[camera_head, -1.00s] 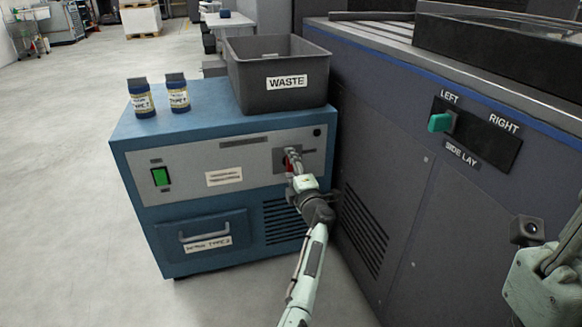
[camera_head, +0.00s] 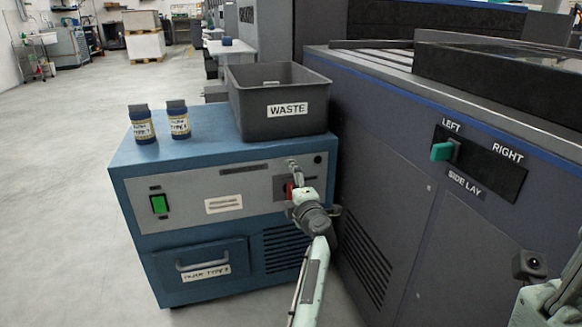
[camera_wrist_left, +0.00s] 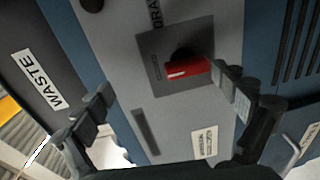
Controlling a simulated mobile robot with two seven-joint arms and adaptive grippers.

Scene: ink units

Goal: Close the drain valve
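The drain valve is a red handle (camera_head: 289,191) on a dark square plate on the blue cabinet's grey front panel. In the left wrist view the red handle (camera_wrist_left: 188,68) lies across the plate, under partly visible lettering starting "DRA". My left gripper (camera_head: 294,172) is in front of the plate and partly covers it in the head view. In the left wrist view the left gripper (camera_wrist_left: 163,100) is open, its fingers wide apart. One finger appears close beside the handle's end; contact cannot be told. My right arm shows at the right edge, its fingers out of view.
A grey WASTE bin (camera_head: 277,84) and two labelled bottles (camera_head: 142,126) (camera_head: 178,121) stand on the blue cabinet (camera_head: 215,150). A green switch (camera_head: 159,204) and a drawer (camera_head: 200,262) are on its front. A large dark machine (camera_head: 400,200) with a teal side-lay knob (camera_head: 442,151) stands close on the right.

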